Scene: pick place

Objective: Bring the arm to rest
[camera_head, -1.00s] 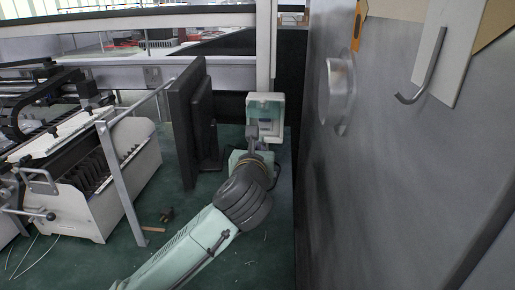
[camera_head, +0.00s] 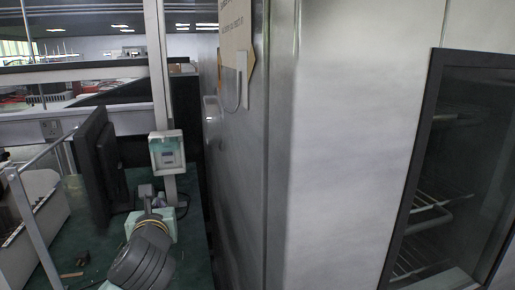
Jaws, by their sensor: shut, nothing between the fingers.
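My gripper and arm do not show in the head view. A mint-green and dark-grey jointed arm (camera_head: 143,258) stands on the green bench (camera_head: 192,262) at lower left. It keeps its place beside the bench's screen and post, so it looks like part of the place.
A tall steel cabinet (camera_head: 345,130) fills the middle. At right is its dark-framed glass door (camera_head: 470,120), with wire racks behind it. A black screen (camera_head: 92,165) and a pale box (camera_head: 167,151) on a post stand left. Free floor is not visible.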

